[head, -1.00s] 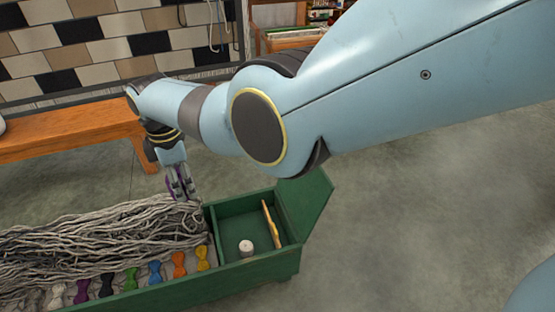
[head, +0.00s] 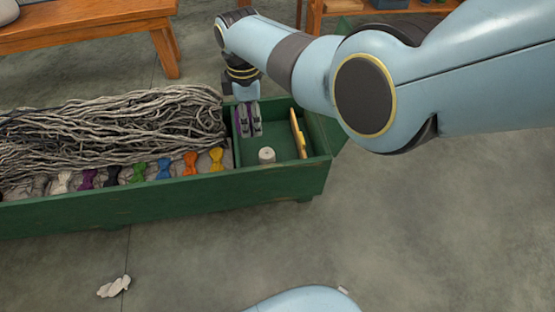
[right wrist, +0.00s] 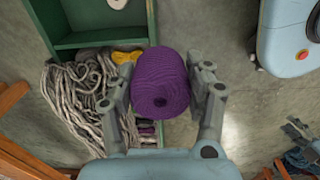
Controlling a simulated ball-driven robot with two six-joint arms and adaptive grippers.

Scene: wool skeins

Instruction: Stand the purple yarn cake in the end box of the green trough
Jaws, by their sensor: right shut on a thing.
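The purple yarn cake (right wrist: 161,84) is a squat wound cylinder with a hole in its end. My right gripper (head: 248,120) is shut on it, and the wrist view shows a finger pressed on each side. In the head view the fingers hide nearly all of the cake. There they overlap the left part of the end box of the green trough (head: 210,188); their height above it is hard to tell.
A small white cylinder (head: 267,156) and an upright yellow wooden piece (head: 298,134) are in the end box. Grey skeins (head: 110,130) and several coloured ties fill the trough's long part. A wooden bench (head: 90,25) stands behind. A white scrap (head: 114,286) lies on the floor.

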